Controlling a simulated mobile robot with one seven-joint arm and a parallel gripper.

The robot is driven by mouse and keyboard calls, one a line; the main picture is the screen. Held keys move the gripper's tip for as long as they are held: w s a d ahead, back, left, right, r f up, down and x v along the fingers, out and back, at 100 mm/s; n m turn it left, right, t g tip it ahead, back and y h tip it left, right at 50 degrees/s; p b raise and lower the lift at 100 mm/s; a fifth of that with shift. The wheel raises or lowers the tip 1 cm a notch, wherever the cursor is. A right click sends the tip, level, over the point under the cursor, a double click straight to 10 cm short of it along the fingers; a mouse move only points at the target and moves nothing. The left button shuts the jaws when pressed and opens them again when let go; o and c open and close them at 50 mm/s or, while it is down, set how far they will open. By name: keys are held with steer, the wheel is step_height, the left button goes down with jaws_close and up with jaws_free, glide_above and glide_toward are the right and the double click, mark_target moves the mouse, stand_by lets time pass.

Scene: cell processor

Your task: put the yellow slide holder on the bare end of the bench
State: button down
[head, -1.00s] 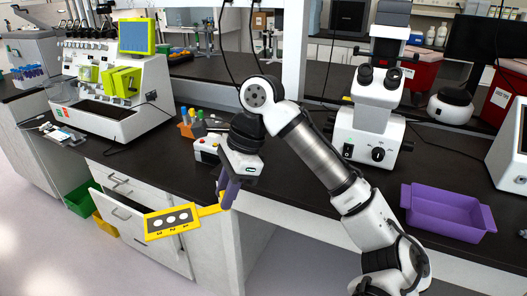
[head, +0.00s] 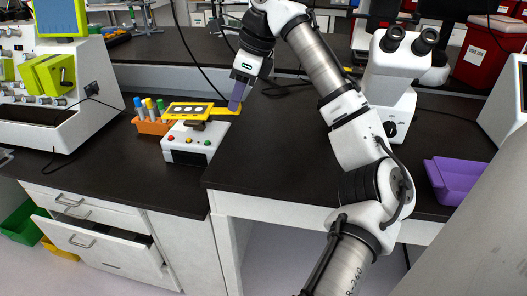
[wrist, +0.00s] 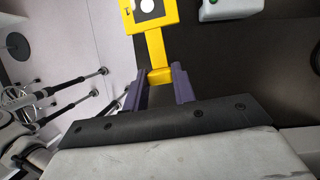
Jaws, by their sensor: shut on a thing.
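The yellow slide holder (head: 203,112) is a flat plate with a row of pale round spots and a handle. My gripper (head: 237,97) is shut on its handle, with purple fingers on both sides. The holder is held up roughly level, and in the head view it overlaps the white button box. In the wrist view the holder (wrist: 152,14) runs away from my gripper (wrist: 160,88), above the bench's front edge; its far end is cut off. The dark bench top (head: 100,165) has a bare stretch at front left, between the white machine and the button box.
The white button box (head: 190,150) and an orange rack (head: 152,126) of tubes stand close to the holder. A white machine (head: 70,95) is at left, a microscope (head: 392,85) and purple tray (head: 455,178) at right. A drawer (head: 95,242) stands open below the bench.

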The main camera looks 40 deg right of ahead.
steer(key=s+d+r+m+t+h+b, duration=0.1)
steer(key=s+d+r+m, duration=0.15)
steer(key=d, duration=0.35)
steer(key=s+d+r+m+h+b, duration=0.1)
steer(key=s+d+r+m, duration=0.15)
steer(key=d, duration=0.35)
steer(key=shift+m, duration=0.4)
step_height(320, 180, down, 20)
steer(key=shift+s+d+r+b, duration=0.1)
steer(key=shift+s+d+b, duration=0.05)
steer(key=shift+b, duration=0.45)
steer(key=shift+f, duration=0.2)
steer(key=c, duration=1.2)
jaws_free()
steer(key=shift+o, duration=0.3)
steer(key=shift+r, duration=0.1)
